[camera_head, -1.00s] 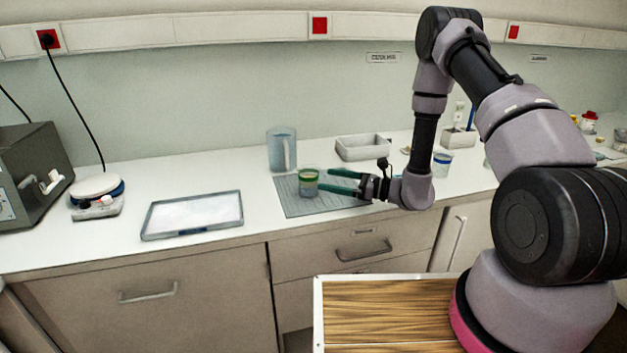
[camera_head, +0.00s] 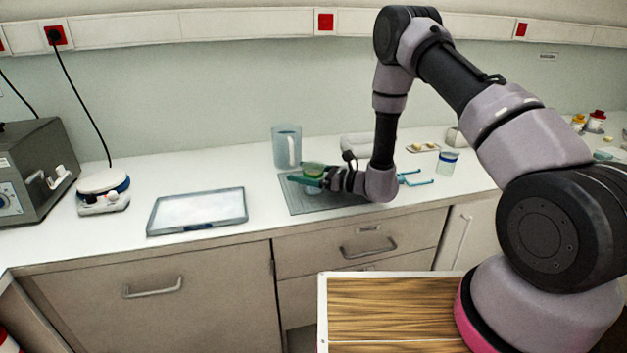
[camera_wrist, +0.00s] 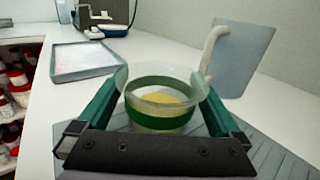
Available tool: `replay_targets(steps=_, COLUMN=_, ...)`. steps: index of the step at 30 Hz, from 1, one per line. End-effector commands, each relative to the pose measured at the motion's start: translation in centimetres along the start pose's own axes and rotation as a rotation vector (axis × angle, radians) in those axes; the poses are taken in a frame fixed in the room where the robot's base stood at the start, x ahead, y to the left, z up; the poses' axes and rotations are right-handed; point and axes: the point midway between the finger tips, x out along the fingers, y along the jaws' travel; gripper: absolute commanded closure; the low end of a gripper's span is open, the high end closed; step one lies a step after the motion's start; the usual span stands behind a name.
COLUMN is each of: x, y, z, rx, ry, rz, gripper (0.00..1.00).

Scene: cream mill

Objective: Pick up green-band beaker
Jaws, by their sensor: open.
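The green-band beaker (camera_head: 313,170) is a small clear cup with a green band, standing on the grey ribbed mat (camera_head: 300,207). In the wrist view the beaker (camera_wrist: 160,103) sits upright between the two green fingers, with something yellowish inside. My gripper (camera_head: 318,180) is open around it, one finger on each side; in the wrist view my gripper (camera_wrist: 158,108) shows no clear sign of the fingers pressing on the glass. In the head view the near finger and wrist hide the beaker's lower part.
A clear jug (camera_head: 287,147) with a handle stands just behind the beaker. A framed tray (camera_head: 197,211) lies to the left, with a scale (camera_head: 103,186) beyond it. A blue-band beaker (camera_head: 447,162) and a teal item (camera_head: 414,179) are to the right. Bare counter lies between tray and mat.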

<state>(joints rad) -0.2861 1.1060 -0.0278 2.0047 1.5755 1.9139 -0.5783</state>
Motion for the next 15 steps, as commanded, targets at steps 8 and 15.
replay_targets(steps=8, x=-0.04, y=-0.02, z=0.0, rx=0.0, ry=0.0, rz=0.0, gripper=0.5)
replay_targets(steps=15, x=-0.05, y=-0.03, z=0.02, rx=0.0, ry=-0.001, rz=-0.001, gripper=0.92)
